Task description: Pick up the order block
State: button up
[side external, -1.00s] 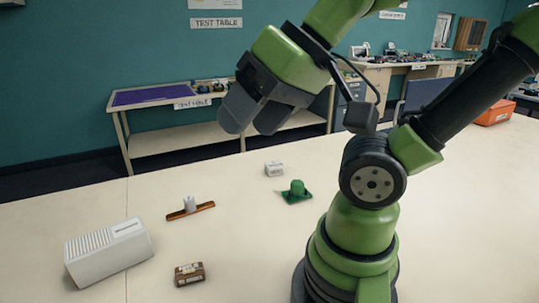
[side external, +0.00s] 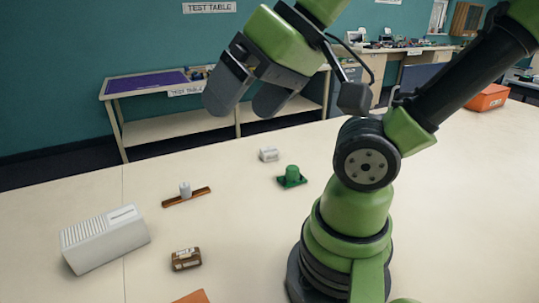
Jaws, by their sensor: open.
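Two small blocks lie on the pale table (side external: 400,215), and I cannot read the lettering on either to tell which is the order block. One is a white block (side external: 269,154) with dark print, towards the back. The other is a brown block (side external: 186,259) with pale labels, near the front. My gripper (side external: 240,108) is open and empty, raised well above the table. In the picture it appears above and left of the white block and far above the brown one. Nothing hides either block.
A green piece (side external: 292,177) stands right of the white block. A brown strip with a white cylinder (side external: 185,189) lies left of centre. A large white ribbed box (side external: 105,240) stands at the left. An orange object (side external: 192,297) is cut off by the bottom edge. Clear table lies between them.

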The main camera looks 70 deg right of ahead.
jog(key=w+d+m+h, duration=0.2)
jog(key=w+d+h, duration=0.1)
jog(key=w+d, duration=0.65)
jog(key=m+g+h, duration=0.3)
jog(key=m+g, duration=0.1)
send_near(269, 149)
jog(key=x, duration=0.4)
jog(key=shift+d+f, duration=0.1)
jog(key=shift+d, duration=0.25)
jog(key=shift+y, duration=0.3)
jog(key=shift+x, duration=3.1)
jog(key=shift+w+a, duration=0.1)
